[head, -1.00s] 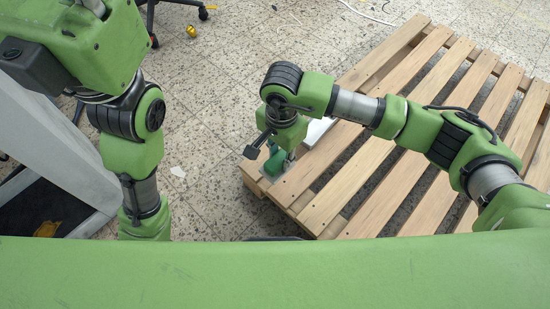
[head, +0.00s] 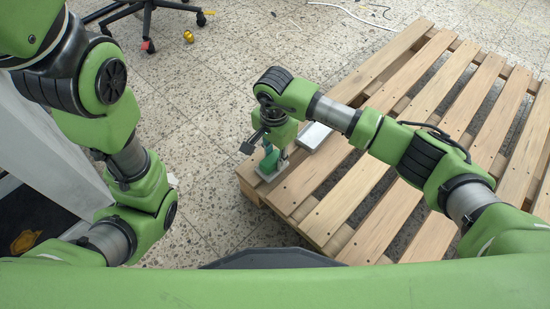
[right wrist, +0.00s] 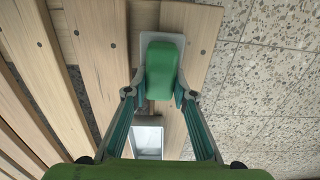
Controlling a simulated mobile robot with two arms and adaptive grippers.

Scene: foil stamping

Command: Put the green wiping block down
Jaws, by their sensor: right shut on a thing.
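The green wiping block (right wrist: 163,68) sits between the two fingers of my right gripper (right wrist: 159,94) in the right wrist view. A pale grey plate (right wrist: 176,40) shows under the block, over the end of the wooden pallet (right wrist: 190,22). In the head view my right gripper (head: 270,164) points down at the pallet's near-left corner, shut on the block. The fingers largely hide the block there. I cannot tell whether plate and pallet touch. My left arm shows at the left of the head view, but its gripper is out of view.
A grey box (head: 314,136) lies on the pallet (head: 400,210) just behind my right gripper; it also shows in the right wrist view (right wrist: 148,142). Gaps separate the slats. Speckled floor (head: 210,130) is clear left of the pallet. A wheeled chair base (head: 150,15) stands at the back left.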

